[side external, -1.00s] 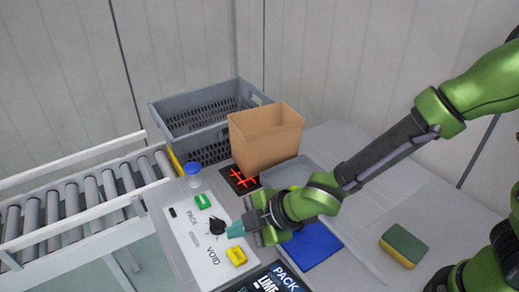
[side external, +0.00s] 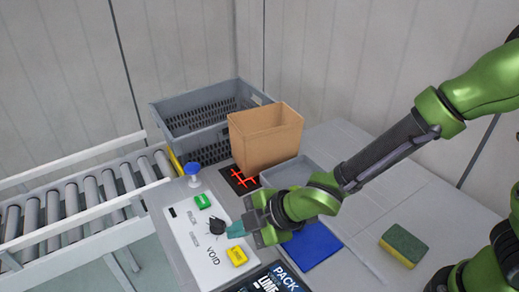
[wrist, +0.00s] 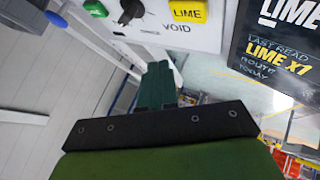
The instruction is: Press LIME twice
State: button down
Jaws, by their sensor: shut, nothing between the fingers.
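The yellow LIME button (side external: 237,256) sits on a white panel (side external: 204,264), above the printed word VOID. In the wrist view, the LIME button (wrist: 187,10) shows its label at the top edge. My gripper (side external: 237,230) is shut and empty, its teal fingertips beside the black knob (side external: 215,228) in the side view. In the wrist view, the gripper tips (wrist: 160,68) appear below the panel edge, apart from the button. A dark screen (wrist: 275,48) reads LAST READ LIME X1, ROUTE TODAY.
A green button (side external: 203,201) and a blue-topped object (side external: 193,171) stand farther back. A cardboard box (side external: 265,140), a grey crate (side external: 208,118) and a roller conveyor (side external: 80,205) lie beyond. A blue pad (side external: 312,246) and a sponge (side external: 404,246) lie right.

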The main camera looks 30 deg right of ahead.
aim_at(241, 256)
dwell(0.3)
notch_tip(241, 256, up, 4)
jog(key=shift+f, duration=0.1)
dwell(0.3)
jog(key=shift+f, duration=0.1)
jog(key=shift+f, duration=4.35)
jog(key=shift+f, duration=0.4)
